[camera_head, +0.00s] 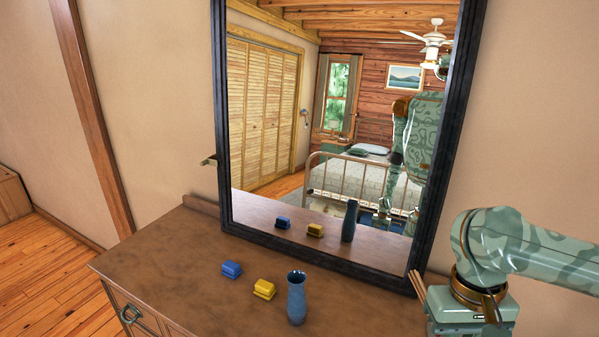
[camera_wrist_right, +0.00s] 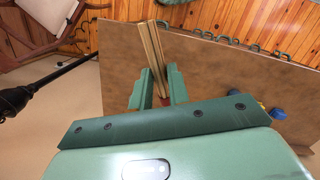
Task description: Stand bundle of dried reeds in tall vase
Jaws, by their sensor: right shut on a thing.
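The tall vase (camera_head: 296,297) is blue, upright and open-topped, near the dresser's front edge in the head view. The bundle of dried reeds (camera_wrist_right: 152,48) is a set of thin tan sticks. My right gripper (camera_wrist_right: 158,92) is shut on it, with a green finger on either side. In the head view the reeds (camera_head: 419,289) show as short sticks at the right, beside my right wrist, well to the right of the vase and apart from it. The fingertips are hard to make out there. My left gripper is not in view.
A blue block-like item (camera_head: 231,269) and a yellow one (camera_head: 264,289) stand left of the vase on the brown dresser (camera_head: 185,262). A dark-framed mirror (camera_head: 224,130) rises behind them, reflecting the room. The dresser top between vase and reeds is clear.

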